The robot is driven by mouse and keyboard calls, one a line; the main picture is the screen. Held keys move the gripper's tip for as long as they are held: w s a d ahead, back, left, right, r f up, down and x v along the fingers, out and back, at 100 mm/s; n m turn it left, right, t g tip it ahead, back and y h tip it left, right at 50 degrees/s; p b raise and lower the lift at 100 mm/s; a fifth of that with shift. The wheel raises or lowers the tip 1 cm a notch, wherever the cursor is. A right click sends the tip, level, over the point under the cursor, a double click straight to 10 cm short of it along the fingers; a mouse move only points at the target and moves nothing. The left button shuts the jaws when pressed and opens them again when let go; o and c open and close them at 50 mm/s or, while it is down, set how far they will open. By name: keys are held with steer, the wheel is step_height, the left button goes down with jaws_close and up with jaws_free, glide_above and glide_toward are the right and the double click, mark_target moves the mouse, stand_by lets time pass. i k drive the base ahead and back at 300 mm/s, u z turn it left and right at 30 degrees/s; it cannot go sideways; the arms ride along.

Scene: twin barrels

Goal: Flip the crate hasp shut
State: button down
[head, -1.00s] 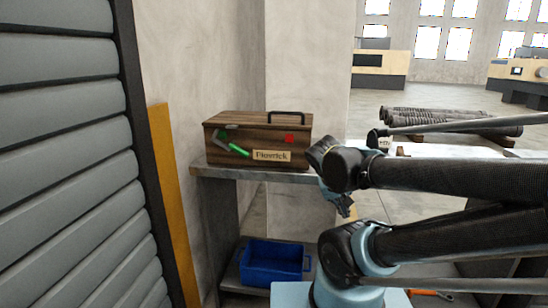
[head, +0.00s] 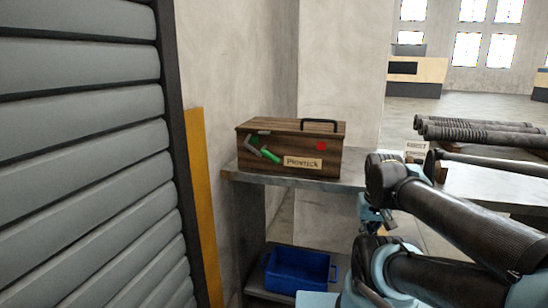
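The wooden crate (head: 300,146) has a closed-looking lid and a black handle on top. It stands on a grey shelf by the wall, left of my arm. On the left of its front is a hasp with a bright green tongue (head: 270,155), slanting down to the right. A smaller green piece and a grey piece sit just above it. My gripper (head: 371,222) hangs below my wrist, to the right of the crate and lower, clear of it. It is small and partly hidden by my arm, so its fingers cannot be made out.
A name plate (head: 303,163) and a red patch (head: 321,146) are on the crate's front. A blue bin (head: 299,270) sits on the lower shelf. A grey slatted shutter (head: 80,160) and a yellow post (head: 203,200) stand left. Dark ribbed rolls (head: 478,132) lie at right.

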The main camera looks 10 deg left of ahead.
mark_target(263, 152)
steer(key=u, duration=0.35)
steer(key=k, duration=1.55)
steer(key=z, duration=0.5)
steer(key=i, duration=1)
